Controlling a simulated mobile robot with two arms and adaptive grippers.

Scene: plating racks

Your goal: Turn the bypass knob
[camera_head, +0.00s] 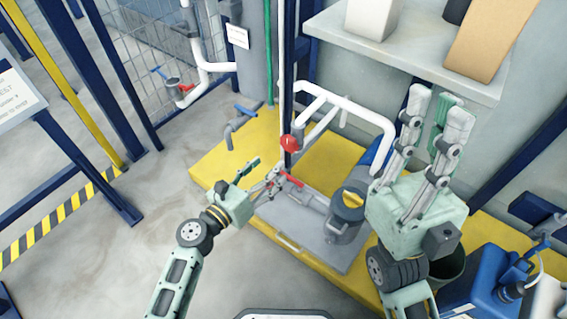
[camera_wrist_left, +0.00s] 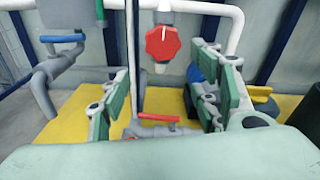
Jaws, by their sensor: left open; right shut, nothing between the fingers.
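A red faceted knob (camera_head: 290,143), which I take for the bypass knob, sits on white piping beside a thin upright post. In the left wrist view the knob (camera_wrist_left: 163,43) faces me, with a white mark at its top. My left gripper (camera_head: 265,172) is open and empty, below and a little left of the knob in the head view, apart from it. In the left wrist view its fingers (camera_wrist_left: 155,95) spread either side below the knob. My right gripper (camera_head: 436,108) is shut and empty, pointing up at the right.
A red lever (camera_head: 291,178) lies low near my left fingers; it also shows in the left wrist view (camera_wrist_left: 157,117). White pipe (camera_head: 350,105) loops right of the knob. A blue-handled valve (camera_head: 243,110) stands left. A shelf (camera_head: 400,55) overhangs the right side.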

